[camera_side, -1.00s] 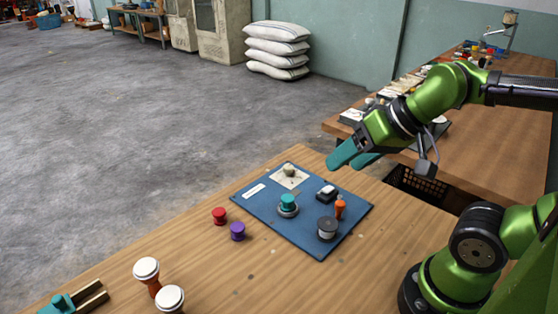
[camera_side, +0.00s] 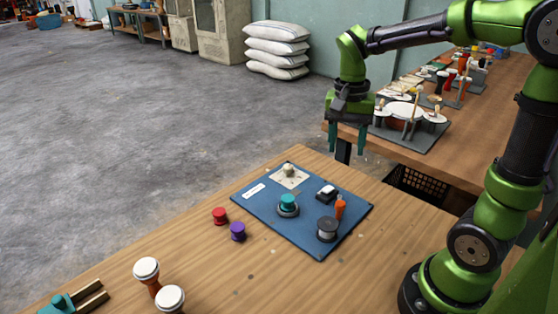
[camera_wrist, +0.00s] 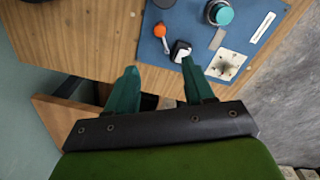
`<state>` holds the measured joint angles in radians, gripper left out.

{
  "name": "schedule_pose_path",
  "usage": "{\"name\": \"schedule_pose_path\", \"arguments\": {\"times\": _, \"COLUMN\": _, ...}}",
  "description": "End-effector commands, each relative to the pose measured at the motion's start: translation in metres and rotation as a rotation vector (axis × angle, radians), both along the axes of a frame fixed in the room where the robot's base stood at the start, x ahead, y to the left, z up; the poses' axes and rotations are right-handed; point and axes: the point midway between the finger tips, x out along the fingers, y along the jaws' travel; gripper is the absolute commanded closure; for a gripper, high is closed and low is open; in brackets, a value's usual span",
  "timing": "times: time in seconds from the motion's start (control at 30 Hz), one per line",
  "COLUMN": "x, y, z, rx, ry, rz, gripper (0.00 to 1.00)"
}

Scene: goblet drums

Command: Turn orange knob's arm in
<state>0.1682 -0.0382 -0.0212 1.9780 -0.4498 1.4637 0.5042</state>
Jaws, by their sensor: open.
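The orange knob (camera_side: 340,208) stands upright near the right edge of the blue board (camera_side: 268,212). In the wrist view the orange knob (camera_wrist: 160,30) shows a round top, and a thin grey arm (camera_wrist: 166,45) sticks out from it toward my gripper's side. My gripper (camera_side: 347,148) points down with its teal fingers apart and nothing between them. It is high, beyond the board's far right side, clear of the knob. In the wrist view my gripper (camera_wrist: 159,75) has its fingertips below the knob in the picture.
Beside the orange knob are a black-and-white switch (camera_side: 326,194) and a grey cylinder (camera_side: 327,230). A teal knob (camera_side: 288,203) and a white plate (camera_side: 289,176) are also on the board. Red (camera_side: 219,216) and purple (camera_side: 238,231) spools stand off the board.

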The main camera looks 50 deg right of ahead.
Motion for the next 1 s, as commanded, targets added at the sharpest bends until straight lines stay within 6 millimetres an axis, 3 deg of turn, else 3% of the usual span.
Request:
{"name": "schedule_pose_path", "arguments": {"times": 0.63, "x": -0.006, "y": -0.002, "z": -0.13, "rx": 0.002, "ry": 0.005, "rz": 0.006, "gripper": 0.47}}
{"name": "schedule_pose_path", "arguments": {"times": 0.8, "x": -0.006, "y": -0.002, "z": -0.152, "rx": 0.002, "ry": 0.001, "rz": 0.006, "gripper": 0.47}}
{"name": "schedule_pose_path", "arguments": {"times": 1.0, "x": -0.006, "y": -0.002, "z": -0.162, "rx": 0.002, "ry": -0.002, "rz": 0.005, "gripper": 0.47}}
